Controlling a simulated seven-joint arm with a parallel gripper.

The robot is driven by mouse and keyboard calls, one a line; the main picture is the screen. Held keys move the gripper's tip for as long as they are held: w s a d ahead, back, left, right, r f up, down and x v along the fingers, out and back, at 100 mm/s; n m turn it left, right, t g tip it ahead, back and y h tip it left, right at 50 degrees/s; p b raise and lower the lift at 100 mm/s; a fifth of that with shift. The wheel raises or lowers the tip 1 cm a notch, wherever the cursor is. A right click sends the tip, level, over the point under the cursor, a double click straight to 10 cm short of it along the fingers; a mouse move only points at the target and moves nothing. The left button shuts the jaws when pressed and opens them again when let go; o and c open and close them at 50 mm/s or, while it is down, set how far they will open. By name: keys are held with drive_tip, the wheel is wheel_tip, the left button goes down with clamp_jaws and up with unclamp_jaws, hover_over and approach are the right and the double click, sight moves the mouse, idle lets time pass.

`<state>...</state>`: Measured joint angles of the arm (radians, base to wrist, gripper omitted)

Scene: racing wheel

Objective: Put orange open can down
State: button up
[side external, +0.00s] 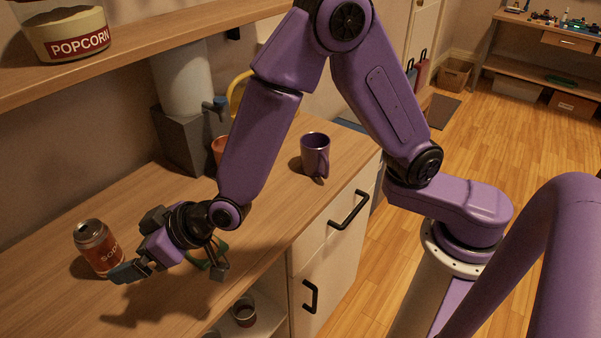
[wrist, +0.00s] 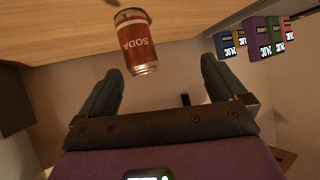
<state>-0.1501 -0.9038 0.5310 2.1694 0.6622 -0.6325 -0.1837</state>
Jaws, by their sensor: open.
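The orange open can (side external: 98,247), labelled soda, stands upright on the wooden counter (side external: 60,300) at the left in the side view. Its top shows a dark opening. In the wrist view the can (wrist: 136,42) appears upside down, beyond and between the fingers, with clear space around it. My gripper (side external: 128,272) is low over the counter at the can's right and front side. In the wrist view my gripper (wrist: 160,85) has its two fingers wide apart with nothing between them.
A purple mug (side external: 315,154) stands on the counter to the right. A grey dispenser (side external: 183,110) and an orange cup (side external: 219,150) are at the back. A shelf with a popcorn jar (side external: 62,30) overhangs. The counter's front left is clear.

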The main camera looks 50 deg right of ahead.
drive_tip(key=s+d+r+n+g+h, duration=0.2)
drive_tip(key=s+d+n+g+h, duration=0.1)
drive_tip(key=s+d, duration=1)
drive_tip(key=s+d+r+n+g+h, duration=0.3)
drive_tip(key=s+d+g, duration=0.3)
drive_tip(key=s+d, duration=0.7)
drive_tip(key=d+n, duration=0.1)
drive_tip(key=d, duration=0.6)
drive_tip(key=shift+d, duration=0.15)
